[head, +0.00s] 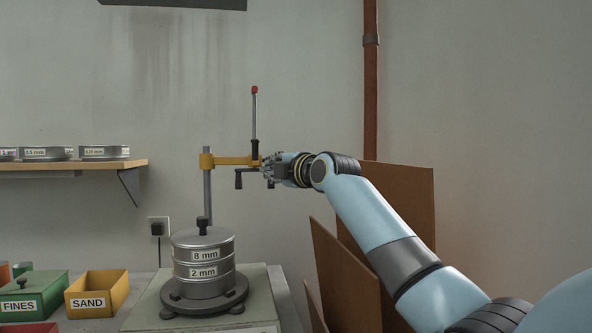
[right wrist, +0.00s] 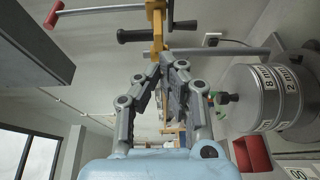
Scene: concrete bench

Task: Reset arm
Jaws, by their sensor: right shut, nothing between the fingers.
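My right gripper (head: 268,168) is shut and empty. In the head view it is at the right end of the yellow clamp arm (head: 229,160), close to the lever with a red knob (head: 254,110) and a black crank handle (head: 239,180). In the right wrist view the fingertips of my right gripper (right wrist: 164,62) come together just short of the yellow arm (right wrist: 158,30); I cannot tell whether they touch it. The sieve stack (head: 203,257), labelled 8 mm and 2 mm, stands below on the shaker base. My left gripper is not in view.
A yellow SAND bin (head: 97,294) and a green FINES box (head: 33,295) stand at lower left. A wall shelf (head: 70,166) holds spare sieves. Brown boards (head: 400,215) lean behind my right arm. A red-brown pipe (head: 371,90) runs up the wall.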

